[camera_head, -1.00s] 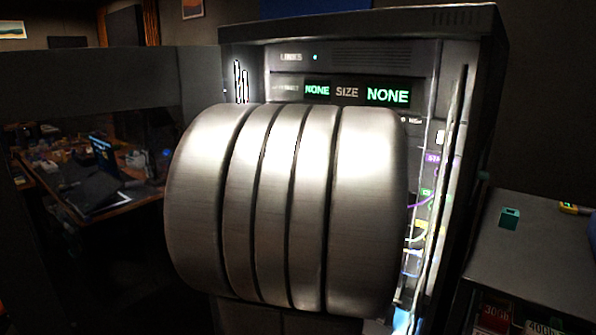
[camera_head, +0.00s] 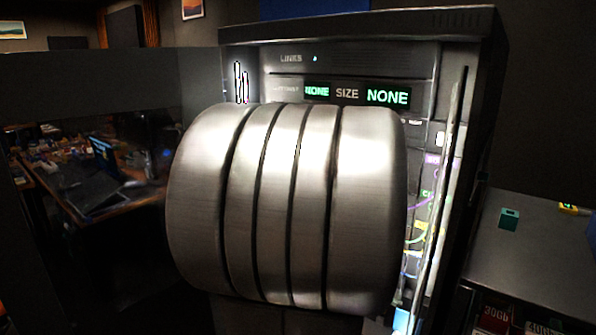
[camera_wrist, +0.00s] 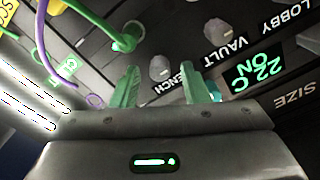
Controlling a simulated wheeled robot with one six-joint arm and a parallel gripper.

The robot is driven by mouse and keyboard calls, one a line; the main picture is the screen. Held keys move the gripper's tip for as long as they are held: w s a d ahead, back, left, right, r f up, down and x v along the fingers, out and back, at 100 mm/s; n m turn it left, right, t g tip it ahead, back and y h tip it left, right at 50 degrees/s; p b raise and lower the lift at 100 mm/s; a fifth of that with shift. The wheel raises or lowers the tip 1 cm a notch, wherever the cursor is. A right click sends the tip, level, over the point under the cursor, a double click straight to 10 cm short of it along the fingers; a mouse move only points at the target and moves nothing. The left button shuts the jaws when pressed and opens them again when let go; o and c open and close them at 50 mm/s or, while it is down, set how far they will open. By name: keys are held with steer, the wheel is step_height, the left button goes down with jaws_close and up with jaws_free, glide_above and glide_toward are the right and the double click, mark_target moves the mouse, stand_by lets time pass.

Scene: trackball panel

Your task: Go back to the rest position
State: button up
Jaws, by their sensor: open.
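My gripper (camera_wrist: 160,70) shows in the wrist view with its two green fingers apart and nothing held between them. Its fingertips point at a dark panel (camera_head: 350,60) with a pale round knob (camera_wrist: 160,67) seen between them. I cannot tell how far the tips are from the knob, but no contact shows. A green display (camera_wrist: 252,68) reads 22C ON. In the head view my large metal arm link hides the middle of the panel, and the gripper is not visible there.
A green plug (camera_wrist: 125,40) with a cable and a purple cable (camera_wrist: 50,60) are left of the fingers in the wrist view. A dark side table (camera_head: 540,235) with a small teal block (camera_head: 509,218) stands right of the panel. A cluttered desk (camera_head: 110,205) is at left.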

steer(key=shift+n, duration=1.2)
